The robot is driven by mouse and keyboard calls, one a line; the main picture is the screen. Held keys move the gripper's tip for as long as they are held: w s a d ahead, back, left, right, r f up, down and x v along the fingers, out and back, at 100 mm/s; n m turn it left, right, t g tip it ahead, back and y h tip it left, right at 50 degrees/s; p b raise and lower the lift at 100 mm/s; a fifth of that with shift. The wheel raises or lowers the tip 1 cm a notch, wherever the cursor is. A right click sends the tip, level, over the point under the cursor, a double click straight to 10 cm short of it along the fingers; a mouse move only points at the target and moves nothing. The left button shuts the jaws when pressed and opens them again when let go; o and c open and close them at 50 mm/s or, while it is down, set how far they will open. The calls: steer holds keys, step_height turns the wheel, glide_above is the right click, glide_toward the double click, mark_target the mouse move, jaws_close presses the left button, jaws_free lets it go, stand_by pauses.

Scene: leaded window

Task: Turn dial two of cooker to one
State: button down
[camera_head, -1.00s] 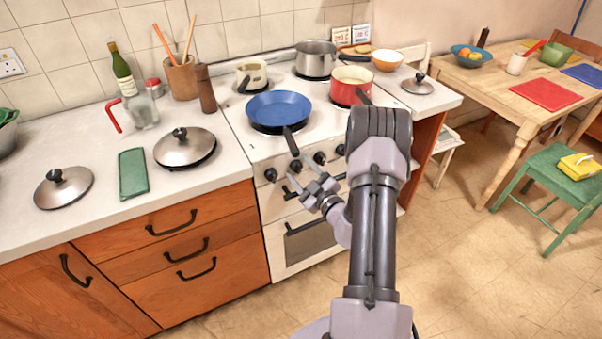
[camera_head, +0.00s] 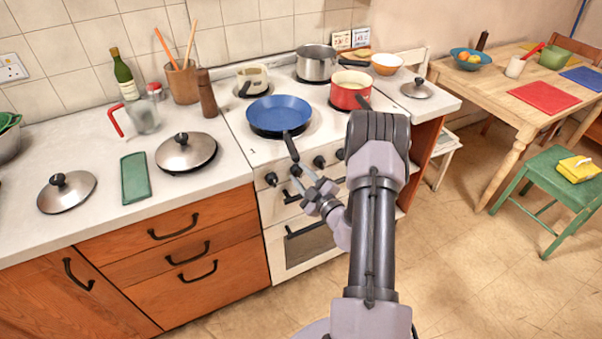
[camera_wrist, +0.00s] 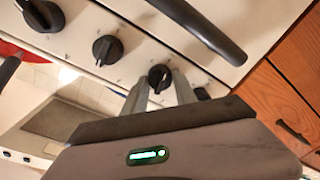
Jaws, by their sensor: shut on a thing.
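The white cooker (camera_head: 276,205) has a row of black dials on its front panel. Dial two (camera_head: 296,169), second from the left, is at my gripper (camera_head: 301,179). In the wrist view the fingers (camera_wrist: 160,95) reach up to this dial (camera_wrist: 160,75), one on each side, and are shut on it. The fingers hide its lower part. Dial one (camera_head: 271,179) is to the left and free. Dial three (camera_head: 319,161) is to the right and also shows in the wrist view (camera_wrist: 107,50). I cannot read the marks around the dials.
A blue pan (camera_head: 279,114) stands on the hob, its handle (camera_head: 291,147) jutting over the front edge just above dial two. A red pot (camera_head: 350,88) is behind on the right. The oven handle (camera_head: 304,231) is below. Wooden drawers (camera_head: 190,250) adjoin on the left.

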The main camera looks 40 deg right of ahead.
steer(key=n+p, duration=0.2)
steer(key=n, duration=0.3)
steer(key=n+p, duration=0.1)
steer(key=n, duration=0.4)
steer(key=shift+a+g+h, duration=0.1)
steer(key=shift+g+h, duration=0.3)
steer(key=n, duration=0.5)
steer(key=shift+h, duration=0.3)
steer(key=n+b, duration=0.1)
steer(key=n, duration=0.4)
steer(key=shift+h, duration=0.3)
steer(key=c, duration=1)
jaws_free()
steer(key=shift+a, duration=0.1)
